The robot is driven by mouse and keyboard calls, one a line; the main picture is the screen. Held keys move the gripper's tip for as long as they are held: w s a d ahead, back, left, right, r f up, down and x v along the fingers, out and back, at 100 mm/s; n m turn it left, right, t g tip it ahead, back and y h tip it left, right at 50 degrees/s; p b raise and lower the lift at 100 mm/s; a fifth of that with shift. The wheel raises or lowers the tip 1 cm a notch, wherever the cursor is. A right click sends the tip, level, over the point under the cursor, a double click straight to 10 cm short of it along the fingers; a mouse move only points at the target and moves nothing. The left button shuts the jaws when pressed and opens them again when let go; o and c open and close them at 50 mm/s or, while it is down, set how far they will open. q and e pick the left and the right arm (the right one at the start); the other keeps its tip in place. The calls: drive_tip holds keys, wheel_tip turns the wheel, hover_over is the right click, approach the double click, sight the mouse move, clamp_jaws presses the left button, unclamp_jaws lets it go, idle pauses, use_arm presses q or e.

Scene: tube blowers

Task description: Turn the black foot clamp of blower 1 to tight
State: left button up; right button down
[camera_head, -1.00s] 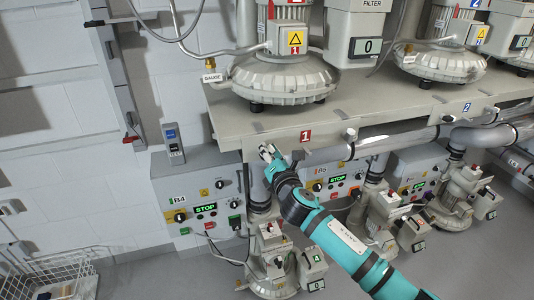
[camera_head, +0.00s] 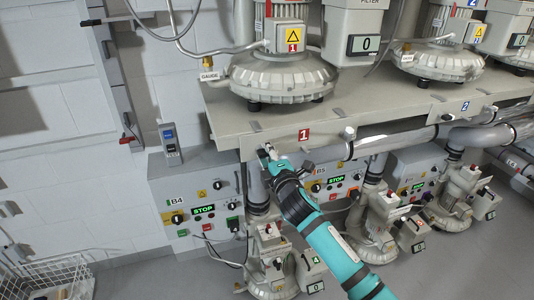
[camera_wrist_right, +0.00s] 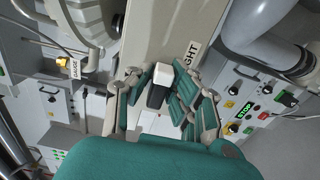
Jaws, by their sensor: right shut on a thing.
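Blower 1 (camera_head: 283,78) stands on the grey bench top, with its yellow warning sign and red 1 in the head view. My right gripper (camera_head: 265,154) is at the bench's front edge below blower 1. In the right wrist view, my right gripper (camera_wrist_right: 160,88) has its fingers on both sides of a small clamp handle (camera_wrist_right: 157,93), black with a white end, and is shut on it. A label ending in "GHT" (camera_wrist_right: 190,56) is beside it. The fingers hide part of the handle, and its exact turn cannot be told. My left gripper is not in view.
A red 1 plate (camera_head: 304,134) is on the bench front, right of the gripper. Control box B4 (camera_head: 195,205) and smaller blowers stand below. A wire basket (camera_head: 50,280) is at lower left.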

drive_tip(key=shift+f, duration=0.1)
idle(0.4)
drive_tip(key=c, duration=1.3)
unclamp_jaws()
drive_tip(key=v, duration=1.2)
